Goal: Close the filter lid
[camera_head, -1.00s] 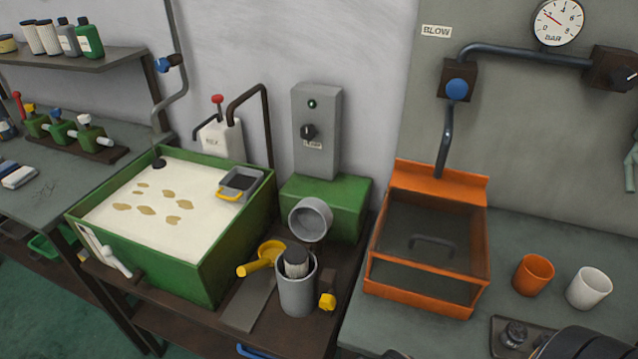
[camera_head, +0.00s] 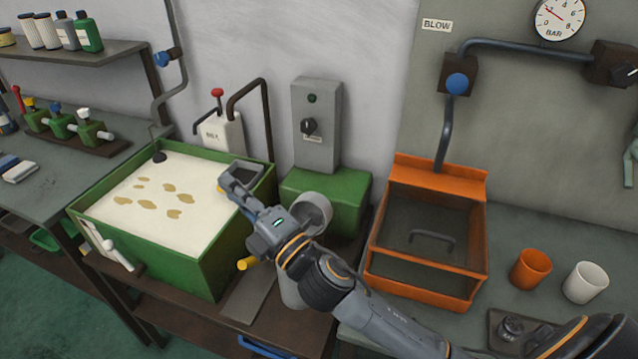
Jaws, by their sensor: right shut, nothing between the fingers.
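The filter housing (camera_head: 292,294) is a grey upright cylinder on the dark bench, now mostly hidden behind my right arm. The yellow lid shows only by its tip (camera_head: 247,263), left of the housing; I cannot see the lid's hinge or how far it stands open. My right gripper (camera_head: 231,181) is shut and empty. Its fingers point up and left, over the right side of the green coolant tank (camera_head: 205,262), and overlap the small grey box there. I cannot tell whether they touch it. My left gripper is not in view.
A grey switch box (camera_head: 318,125) stands on a green unit with a round grey spout (camera_head: 312,210) close behind my arm. An orange open-fronted box (camera_head: 430,290) stands right. Orange (camera_head: 530,270) and white (camera_head: 584,284) cups stand farther right.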

